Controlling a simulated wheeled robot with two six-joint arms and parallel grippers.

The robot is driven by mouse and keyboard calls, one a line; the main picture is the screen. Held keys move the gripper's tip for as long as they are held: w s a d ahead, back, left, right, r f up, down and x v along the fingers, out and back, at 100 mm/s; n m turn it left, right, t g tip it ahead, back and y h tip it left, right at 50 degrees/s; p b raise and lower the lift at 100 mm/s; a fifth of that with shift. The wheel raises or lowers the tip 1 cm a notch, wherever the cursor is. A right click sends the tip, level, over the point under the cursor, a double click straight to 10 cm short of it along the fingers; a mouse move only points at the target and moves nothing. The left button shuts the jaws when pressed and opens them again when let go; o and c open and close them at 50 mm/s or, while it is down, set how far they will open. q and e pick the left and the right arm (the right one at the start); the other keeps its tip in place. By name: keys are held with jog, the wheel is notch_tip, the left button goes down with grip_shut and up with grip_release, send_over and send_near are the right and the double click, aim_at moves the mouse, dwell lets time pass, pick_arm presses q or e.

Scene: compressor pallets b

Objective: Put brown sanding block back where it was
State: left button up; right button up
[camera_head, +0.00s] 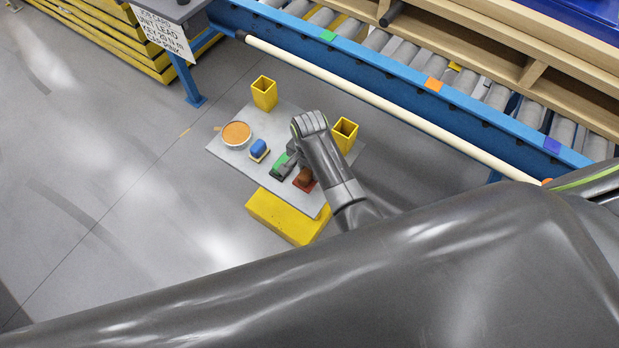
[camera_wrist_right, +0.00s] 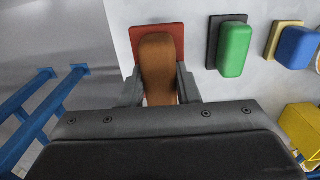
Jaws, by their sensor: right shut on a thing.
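The brown sanding block (camera_wrist_right: 158,68) is between the fingers of my right gripper (camera_wrist_right: 160,90) in the right wrist view. The gripper is shut on it. The block is over a red pad (camera_wrist_right: 172,31) on the grey board; whether it touches the pad I cannot tell. In the head view the brown block (camera_head: 305,176) and red pad show beside my right arm, which hides part of the board. My left gripper is not in view.
A green block (camera_wrist_right: 234,48) and a blue block (camera_wrist_right: 298,47) sit on pads beside it. The grey board (camera_head: 228,158) also bears an orange-topped round tin (camera_head: 237,134) and yellow holders (camera_head: 264,94). A roller conveyor (camera_head: 400,85) runs behind.

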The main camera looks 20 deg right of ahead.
aim_at(309, 178)
jog(key=shift+f+b, duration=0.3)
jog(key=shift+f, duration=2.15)
jog(key=shift+f, duration=0.15)
jog(key=o, duration=0.9)
jog(key=shift+o, duration=0.2)
notch_tip(309, 178, up, 12)
jog(key=shift+r+p, duration=0.15)
jog(key=shift+p, duration=0.55)
